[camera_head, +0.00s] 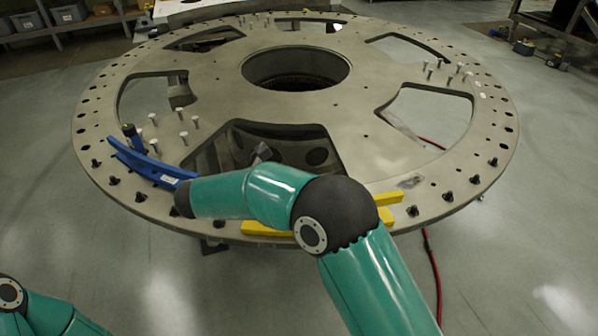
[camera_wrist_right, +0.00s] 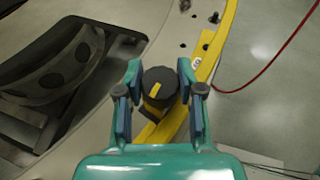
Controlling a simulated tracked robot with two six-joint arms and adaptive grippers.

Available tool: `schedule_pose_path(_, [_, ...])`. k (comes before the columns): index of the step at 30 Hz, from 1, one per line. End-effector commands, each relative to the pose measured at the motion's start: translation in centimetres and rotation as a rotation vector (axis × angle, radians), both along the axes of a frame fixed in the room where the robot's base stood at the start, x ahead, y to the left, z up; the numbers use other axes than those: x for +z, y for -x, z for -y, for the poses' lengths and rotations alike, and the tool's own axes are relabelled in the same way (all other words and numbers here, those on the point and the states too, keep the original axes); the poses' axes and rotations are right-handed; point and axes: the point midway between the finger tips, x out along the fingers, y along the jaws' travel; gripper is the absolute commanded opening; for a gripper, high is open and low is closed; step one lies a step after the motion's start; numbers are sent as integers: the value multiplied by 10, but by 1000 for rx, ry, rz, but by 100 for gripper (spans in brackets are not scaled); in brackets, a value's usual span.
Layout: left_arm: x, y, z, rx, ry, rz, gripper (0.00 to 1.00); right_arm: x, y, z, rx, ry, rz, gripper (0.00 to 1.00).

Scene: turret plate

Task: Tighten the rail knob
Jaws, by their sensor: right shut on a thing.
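The rail knob (camera_wrist_right: 158,82) is a dark round knob with a yellow mark on its top, seen in the right wrist view. It stands beside the inner edge of a curved yellow rail (camera_wrist_right: 229,35), which lies on the turret plate. My right gripper (camera_wrist_right: 160,98) is shut on the knob, one finger at each side. In the head view my right arm crosses the yellow rail (camera_head: 387,199) and hides its middle; the knob and the gripper's fingertips cannot be made out there. My left gripper is out of the picture; only part of my left arm shows at the lower left.
The large round turret plate (camera_head: 335,100) has wide cutouts, rim holes and several upright bolts. A blue rail (camera_head: 150,167) with a dark blue-topped knob (camera_head: 129,131) lies at its left. A red cable (camera_head: 433,265) hangs at the front right. Shelves (camera_head: 75,28) stand behind.

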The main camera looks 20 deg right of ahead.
Motion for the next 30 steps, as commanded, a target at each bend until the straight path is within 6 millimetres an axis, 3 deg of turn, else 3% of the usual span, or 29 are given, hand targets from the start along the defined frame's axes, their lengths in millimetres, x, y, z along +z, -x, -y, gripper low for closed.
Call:
schedule_pose_path(1, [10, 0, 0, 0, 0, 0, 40, 4, -1, 0, -34, 0, 2, 2])
schedule_pose_path(9, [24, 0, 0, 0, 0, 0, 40, 3, -1, 1, -158, 0, 4, 2])
schedule_pose_path(26, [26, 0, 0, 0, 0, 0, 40, 2, -1, 2, -196, 1, 7, 2])
schedule_pose_path(27, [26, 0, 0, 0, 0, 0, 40, 2, -1, 2, -196, 1, 7, 41])
schedule_pose_path(30, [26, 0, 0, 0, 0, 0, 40, 2, -1, 2, -196, 1, 6, 57])
